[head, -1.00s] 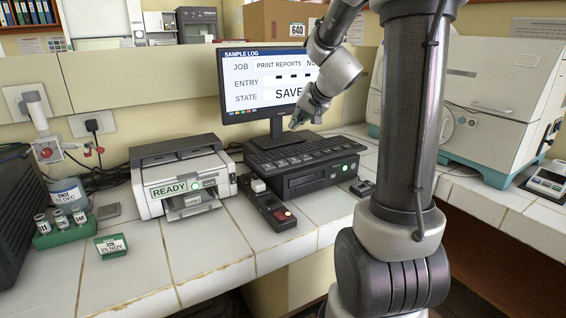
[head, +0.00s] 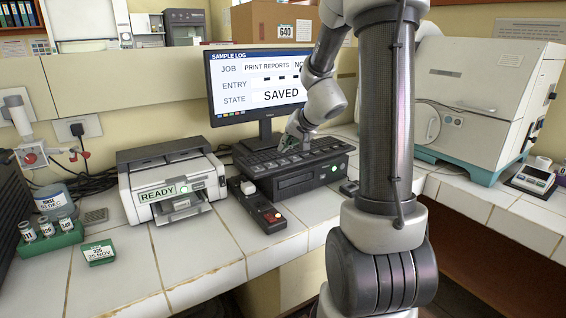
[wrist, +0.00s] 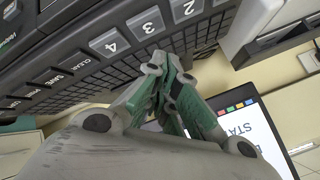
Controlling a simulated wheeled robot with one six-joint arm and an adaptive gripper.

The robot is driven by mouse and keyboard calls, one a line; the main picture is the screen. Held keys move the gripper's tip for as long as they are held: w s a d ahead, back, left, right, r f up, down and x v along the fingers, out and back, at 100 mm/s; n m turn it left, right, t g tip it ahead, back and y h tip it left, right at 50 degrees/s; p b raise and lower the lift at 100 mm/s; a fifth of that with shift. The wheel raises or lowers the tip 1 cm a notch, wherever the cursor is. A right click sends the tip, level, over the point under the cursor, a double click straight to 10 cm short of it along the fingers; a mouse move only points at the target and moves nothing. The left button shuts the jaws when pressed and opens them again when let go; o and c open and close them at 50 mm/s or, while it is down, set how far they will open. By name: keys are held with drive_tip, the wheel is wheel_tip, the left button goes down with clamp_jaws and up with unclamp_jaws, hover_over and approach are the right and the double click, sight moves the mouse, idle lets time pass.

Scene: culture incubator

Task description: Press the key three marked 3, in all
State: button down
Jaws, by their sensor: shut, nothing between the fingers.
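The key marked 3 (wrist: 148,22) is a grey key on the dark keyboard (wrist: 65,45), between the 2 key (wrist: 185,8) and the 4 key (wrist: 110,44) in the wrist view. My gripper (wrist: 166,60) is shut and empty, its green fingers pointing at the keyboard close to the 3 key. I cannot tell whether the tips touch anything. In the head view my gripper (head: 292,143) is low over the back of the keyboard (head: 262,168), which sits on a black unit. The monitor (head: 209,90) reads PRINT REPORTS, short dashes at ENTRY, and SAVED at STATE.
A printer (head: 150,180) labelled READY stands left of the keyboard. A small dark box with a red button (head: 272,216) lies in front. A green vial rack (head: 50,243) is at far left, a large white machine (head: 480,90) at right.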

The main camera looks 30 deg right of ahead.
sight(279, 158)
drive_tip(key=shift+f, duration=0.9)
drive_tip(key=shift+f, duration=0.1)
idle(0.8)
drive_tip(key=shift+f, duration=0.3)
drive_tip(key=shift+f, duration=0.35)
idle(0.5)
drive_tip(key=shift+r, duration=0.8)
drive_tip(key=shift+r, duration=0.1)
drive_tip(key=shift+r, duration=2.4)
